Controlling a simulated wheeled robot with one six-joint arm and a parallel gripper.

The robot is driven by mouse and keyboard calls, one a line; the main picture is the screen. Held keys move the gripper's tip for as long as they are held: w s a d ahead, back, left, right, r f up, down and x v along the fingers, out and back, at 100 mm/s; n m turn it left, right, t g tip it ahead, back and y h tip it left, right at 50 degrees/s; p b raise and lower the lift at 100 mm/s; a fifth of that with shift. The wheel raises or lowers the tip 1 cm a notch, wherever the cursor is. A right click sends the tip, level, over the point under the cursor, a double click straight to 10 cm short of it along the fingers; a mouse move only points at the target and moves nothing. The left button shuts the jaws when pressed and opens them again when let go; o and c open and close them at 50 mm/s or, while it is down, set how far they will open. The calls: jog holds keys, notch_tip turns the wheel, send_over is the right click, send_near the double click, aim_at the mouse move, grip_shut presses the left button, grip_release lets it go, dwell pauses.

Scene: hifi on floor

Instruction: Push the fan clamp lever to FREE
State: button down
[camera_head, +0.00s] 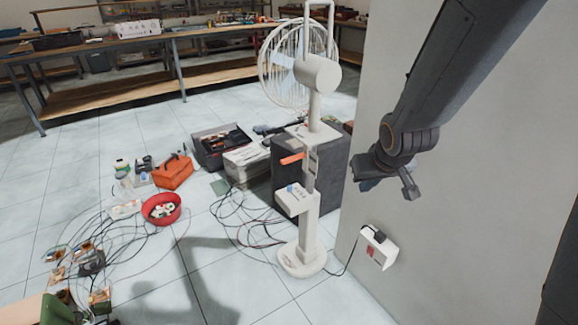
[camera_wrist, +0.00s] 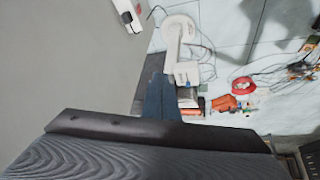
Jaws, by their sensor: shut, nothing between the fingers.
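The white pedestal fan (camera_head: 316,75) stands on the floor at the middle right of the head view, with its round wire cage at the top. An orange clamp lever (camera_head: 291,158) sticks out to the left from its column. Any FREE marking is too small to read. My gripper (camera_head: 368,180) is shut and empty, to the right of the column and apart from the lever. In the wrist view, the shut fingers (camera_wrist: 158,82) stand in front of the fan's lower part (camera_wrist: 182,50) and hide some of it. I cannot clearly make out the lever there.
A pale wall (camera_head: 395,120) is close behind my arm, with a white socket box (camera_head: 379,248) low on it. A dark cabinet (camera_head: 328,175) stands behind the fan. Cables, a red bowl (camera_head: 161,208) and an orange toolbox (camera_head: 172,172) lie to the left.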

jog(key=w+a+f+n+t+y+b, duration=0.2)
jog(key=w+a+n+t+y+b, duration=0.2)
jog(key=w+a, duration=1.1)
jog(key=w+t+y+b, duration=0.1)
jog(key=t+y+b, duration=0.1)
jog(key=y, duration=0.2)
jog(key=shift+w+f+n+t, duration=0.25)
jog(key=shift+f+n+t, duration=0.05)
send_over(293, 159)
jog(key=s+a, duration=0.2)
jog(key=s, duration=0.1)
notch_tip(293, 159, down, 3)
jog(key=shift+d+f+b, duration=0.15)
jog(key=shift+f+b, duration=0.05)
jog(key=shift+f, duration=0.7)
jog(key=shift+d+f+b, duration=0.15)
jog(key=shift+f+b, duration=0.05)
jog(key=shift+f, duration=0.65)
jog(key=shift+d+f, duration=0.15)
